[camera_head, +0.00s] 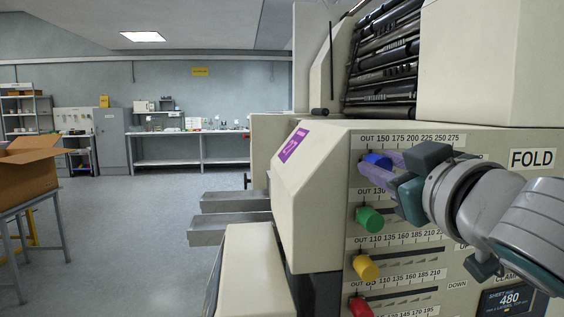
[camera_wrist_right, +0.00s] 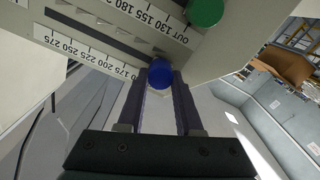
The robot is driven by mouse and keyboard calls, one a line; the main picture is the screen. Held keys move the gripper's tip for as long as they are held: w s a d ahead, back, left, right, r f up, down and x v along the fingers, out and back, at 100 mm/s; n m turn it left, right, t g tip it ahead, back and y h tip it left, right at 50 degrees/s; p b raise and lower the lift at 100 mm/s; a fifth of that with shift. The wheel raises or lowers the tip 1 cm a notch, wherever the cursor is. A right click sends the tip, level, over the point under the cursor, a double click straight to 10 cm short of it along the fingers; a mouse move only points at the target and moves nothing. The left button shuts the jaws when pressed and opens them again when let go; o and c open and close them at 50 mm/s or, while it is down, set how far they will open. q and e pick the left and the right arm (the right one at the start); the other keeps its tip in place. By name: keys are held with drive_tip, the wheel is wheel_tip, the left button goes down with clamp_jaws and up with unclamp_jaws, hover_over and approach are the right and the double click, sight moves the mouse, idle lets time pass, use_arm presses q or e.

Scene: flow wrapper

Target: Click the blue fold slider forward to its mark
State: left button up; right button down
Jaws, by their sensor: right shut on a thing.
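The blue fold slider knob (camera_head: 376,160) sits on the top scale of the beige machine panel, at the left end under the OUT and 150 labels. In the right wrist view the blue knob (camera_wrist_right: 160,73) is between the tips of my two fingers. My right gripper (camera_head: 384,163) reaches in from the right and is shut on the knob, its purple fingers partly covering it and the slot. The scale (camera_head: 412,139) reads OUT, then 150 to 275 toward the right. My left gripper is not in view.
Below the blue knob are a green knob (camera_head: 370,220), a yellow knob (camera_head: 365,267) and a red knob (camera_head: 360,307) on their own scales. A FOLD label (camera_head: 532,158) and a display (camera_head: 508,299) are on the right. A cardboard box (camera_head: 28,170) stands far left.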

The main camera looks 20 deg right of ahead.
drive_tip(key=s+d+p, duration=0.1)
drive_tip(key=s+d, duration=0.1)
drive_tip(key=d, duration=0.8)
drive_tip(key=shift+s, duration=0.2)
drive_tip(key=c, duration=0.8)
unclamp_jaws()
drive_tip(key=shift+a, duration=0.1)
drive_tip(key=shift+c, duration=0.2)
drive_tip(key=shift+o, duration=1.4)
drive_tip(key=v, duration=1)
